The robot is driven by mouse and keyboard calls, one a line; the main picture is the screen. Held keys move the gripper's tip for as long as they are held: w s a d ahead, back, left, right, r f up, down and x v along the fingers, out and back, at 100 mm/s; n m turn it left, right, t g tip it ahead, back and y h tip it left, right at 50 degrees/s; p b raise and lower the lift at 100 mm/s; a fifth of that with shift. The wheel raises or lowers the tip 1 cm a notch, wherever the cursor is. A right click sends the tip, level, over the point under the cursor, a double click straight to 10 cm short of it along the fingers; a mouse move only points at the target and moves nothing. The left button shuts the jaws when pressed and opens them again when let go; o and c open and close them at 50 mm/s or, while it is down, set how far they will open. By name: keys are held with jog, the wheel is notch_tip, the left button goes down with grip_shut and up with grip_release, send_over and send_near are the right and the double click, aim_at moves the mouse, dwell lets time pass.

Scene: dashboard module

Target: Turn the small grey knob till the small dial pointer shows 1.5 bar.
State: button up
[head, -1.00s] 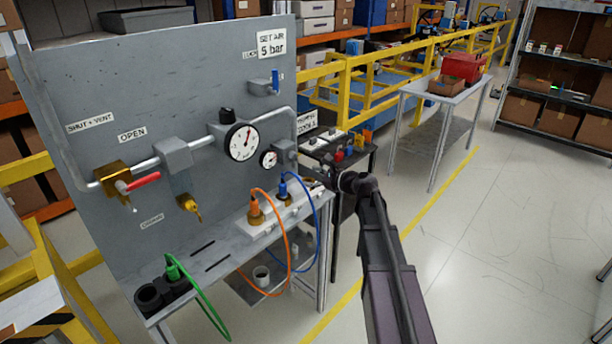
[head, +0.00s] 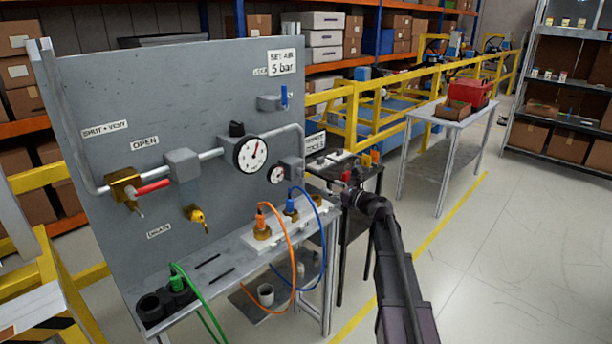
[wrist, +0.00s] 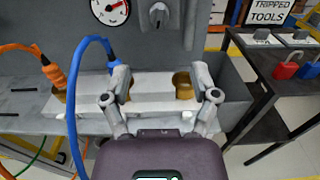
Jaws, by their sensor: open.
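In the head view my gripper (head: 350,188) is right of the panel.
A blue hose plug (wrist: 113,58) stands close to the left finger, and an orange plug (wrist: 54,72) farther left. A brass socket (wrist: 183,84) shows between the fingers. A dark table (wrist: 285,75) with padlocks is on the right. The bench has a front edge.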

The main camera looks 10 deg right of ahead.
aim_at(303, 173)
jog(key=x, duration=1.3)
jog(key=shift+a, duration=0.1)
jog(key=shift+w, duration=0.1)
grip_shut()
